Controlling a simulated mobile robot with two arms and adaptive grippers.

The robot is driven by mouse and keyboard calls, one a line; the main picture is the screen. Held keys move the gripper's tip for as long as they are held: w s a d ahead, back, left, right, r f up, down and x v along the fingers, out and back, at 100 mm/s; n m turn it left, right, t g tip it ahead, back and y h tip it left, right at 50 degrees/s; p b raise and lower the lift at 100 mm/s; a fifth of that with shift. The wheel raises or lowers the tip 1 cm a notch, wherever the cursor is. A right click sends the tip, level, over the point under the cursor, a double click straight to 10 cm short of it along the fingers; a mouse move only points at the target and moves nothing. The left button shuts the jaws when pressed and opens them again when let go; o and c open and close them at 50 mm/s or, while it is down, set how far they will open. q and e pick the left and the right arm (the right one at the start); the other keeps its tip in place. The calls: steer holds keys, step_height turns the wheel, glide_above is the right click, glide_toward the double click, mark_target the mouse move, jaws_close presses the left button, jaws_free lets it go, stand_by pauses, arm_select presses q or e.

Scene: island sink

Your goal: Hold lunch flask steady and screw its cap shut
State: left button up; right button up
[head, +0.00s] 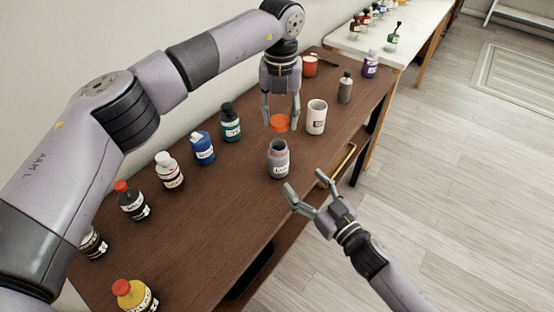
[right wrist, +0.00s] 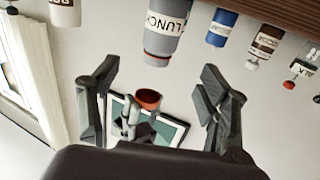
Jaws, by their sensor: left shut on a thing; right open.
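The grey lunch flask (head: 278,161) stands upright on the brown table near its front edge, its top open. In the right wrist view the flask (right wrist: 165,35) appears upside down with part of its LUNCH label showing. My left gripper (head: 280,125) points down and is shut on the orange-red cap (head: 280,121). The cap is apart from the flask, above and slightly behind its mouth. The cap (right wrist: 148,97) also shows in the right wrist view. My right gripper (head: 304,180) is open and empty, just right of and in front of the flask, not touching it.
A green bottle (head: 230,122), a blue bottle (head: 202,148) and several others line the table's back and left. A grey bottle (head: 345,88) stands farther right. Bare tabletop lies left of the flask.

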mark_target(284, 161)
steer(key=x, duration=1.2)
steer(key=shift+w+a+f, duration=0.1)
steer(key=shift+w+a, duration=0.05)
steer(key=shift+w, duration=0.05)
steer(key=shift+c, duration=0.4)
jaws_close()
